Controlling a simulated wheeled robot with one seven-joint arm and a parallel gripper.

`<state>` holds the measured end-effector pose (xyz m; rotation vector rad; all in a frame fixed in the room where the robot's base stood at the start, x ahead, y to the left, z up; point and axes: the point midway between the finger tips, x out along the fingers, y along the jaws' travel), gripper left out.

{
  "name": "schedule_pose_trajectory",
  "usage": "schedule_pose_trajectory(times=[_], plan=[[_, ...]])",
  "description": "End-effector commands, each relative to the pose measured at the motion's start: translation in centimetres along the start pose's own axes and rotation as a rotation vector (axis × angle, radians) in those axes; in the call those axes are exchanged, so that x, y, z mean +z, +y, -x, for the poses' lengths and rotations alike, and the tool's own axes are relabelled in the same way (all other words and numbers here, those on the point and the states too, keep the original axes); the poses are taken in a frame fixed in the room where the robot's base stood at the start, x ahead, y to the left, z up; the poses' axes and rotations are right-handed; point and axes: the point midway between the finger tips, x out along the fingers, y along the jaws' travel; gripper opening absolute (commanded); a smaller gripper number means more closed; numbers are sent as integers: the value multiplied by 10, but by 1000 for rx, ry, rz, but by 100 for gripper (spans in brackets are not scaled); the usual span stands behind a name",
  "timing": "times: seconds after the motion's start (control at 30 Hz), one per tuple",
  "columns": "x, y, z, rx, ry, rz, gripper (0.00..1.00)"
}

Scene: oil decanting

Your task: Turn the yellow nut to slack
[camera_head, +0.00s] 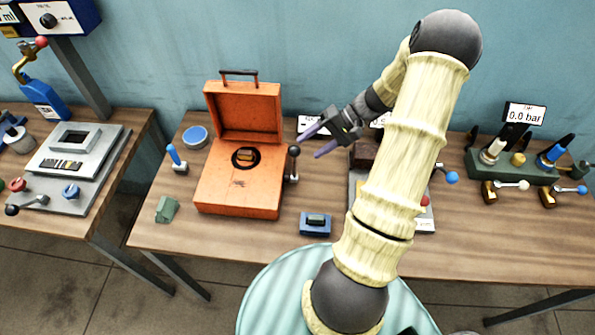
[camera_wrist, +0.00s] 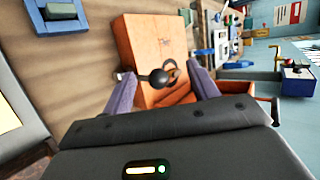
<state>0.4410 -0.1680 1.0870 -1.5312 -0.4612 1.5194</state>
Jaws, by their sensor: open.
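A small yellow knob-like nut (camera_head: 517,158) sits on the dark green manifold (camera_head: 500,172) at the right of the bench, between a white-collared fitting and a blue one. It is too small to tell how tight it is. My gripper (camera_head: 316,142) is open and empty, well left of the manifold, above the bench by the orange case (camera_head: 238,188). In the wrist view my gripper (camera_wrist: 160,70) has its two purple fingers spread, with the case's black ball lever (camera_wrist: 158,77) showing between them. I cannot tell any contact. The nut is not visible in the wrist view.
A display reading 0.0 bar (camera_head: 525,114) stands behind the manifold. Brass valves with a white handle (camera_head: 510,184) and a blue handle (camera_head: 571,190) are in front. My arm hides part of a grey plate (camera_head: 421,222). A small blue box (camera_head: 315,224) lies near the front edge.

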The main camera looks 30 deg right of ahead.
Motion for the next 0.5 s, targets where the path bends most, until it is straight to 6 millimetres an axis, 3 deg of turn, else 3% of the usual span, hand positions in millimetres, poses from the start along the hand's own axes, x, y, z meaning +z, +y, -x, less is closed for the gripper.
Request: schedule_pose_trajectory(times=[0.5], plan=[[40,-20,-47,366,-88,34,59]])
